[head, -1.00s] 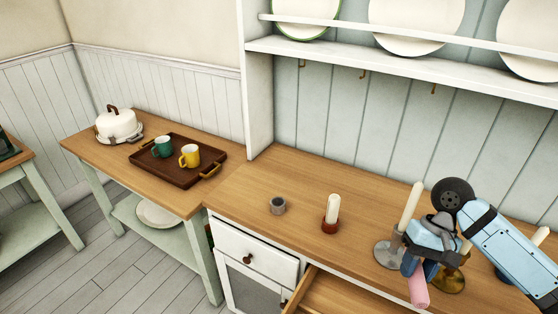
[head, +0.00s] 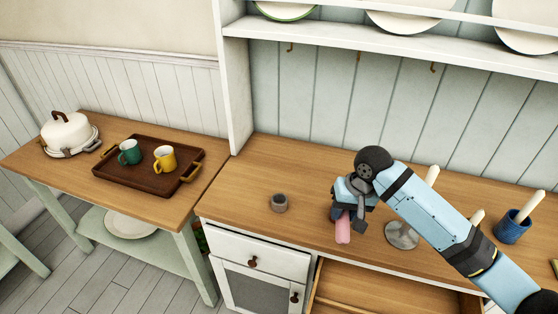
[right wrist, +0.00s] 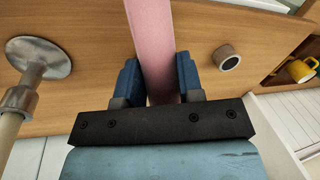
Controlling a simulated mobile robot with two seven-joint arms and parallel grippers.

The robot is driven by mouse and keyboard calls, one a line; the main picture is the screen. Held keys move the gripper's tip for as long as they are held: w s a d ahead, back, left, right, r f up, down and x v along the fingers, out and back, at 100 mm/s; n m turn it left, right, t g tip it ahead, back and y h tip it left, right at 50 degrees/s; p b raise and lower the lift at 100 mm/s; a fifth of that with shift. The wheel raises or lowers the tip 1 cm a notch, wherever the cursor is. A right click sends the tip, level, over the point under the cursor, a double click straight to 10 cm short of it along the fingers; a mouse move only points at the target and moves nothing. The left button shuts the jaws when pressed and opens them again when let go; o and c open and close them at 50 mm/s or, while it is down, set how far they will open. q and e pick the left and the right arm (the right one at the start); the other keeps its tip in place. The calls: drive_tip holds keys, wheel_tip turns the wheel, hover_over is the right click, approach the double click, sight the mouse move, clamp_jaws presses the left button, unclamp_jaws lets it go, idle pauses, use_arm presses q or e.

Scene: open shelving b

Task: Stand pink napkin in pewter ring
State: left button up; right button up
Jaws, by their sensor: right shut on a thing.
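The pink napkin (head: 343,228) is a rolled cylinder held in my right gripper (head: 347,209), its lower end showing below the jaws. In the right wrist view the pink napkin (right wrist: 150,30) runs between the two blue fingers of the gripper (right wrist: 160,78), which are shut on it. The pewter ring (head: 279,203) is a short grey open cylinder standing upright on the wooden counter, left of the gripper and apart from it. It also shows right of the fingers in the right wrist view (right wrist: 227,57). My left gripper is out of view.
A grey candle holder (head: 403,236) stands right of the gripper, partly behind my arm. A blue cup (head: 513,226) holding a pale stick is farther right. An open drawer (head: 390,285) juts out below the counter. A brown tray (head: 125,180) with two mugs is at left. Counter around the ring is clear.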

drive_tip(key=w+a+r+n+t+y+p, duration=0.1)
drive_tip(key=w+a+r+n+t+y, duration=0.1)
drive_tip(key=w+a+t, duration=0.5)
drive_tip(key=w+a+r+n+t+y+p, duration=0.1)
drive_tip(key=w+a+r+n+t+p, duration=0.15)
drive_tip(key=w+a+t, duration=0.4)
wheel_tip(320, 180, down, 6)
drive_tip(key=s+a+g+b, duration=0.1)
drive_tip(key=b, duration=0.5)
drive_tip(key=shift+s+a, duration=0.4)
drive_tip(key=shift+g, duration=0.35)
drive_tip(key=shift+f+p, duration=0.3)
idle(0.5)
drive_tip(key=shift+f+b, duration=0.55)
drive_tip(key=shift+f, duration=1.2)
idle(0.6)
drive_tip(key=o, duration=1)
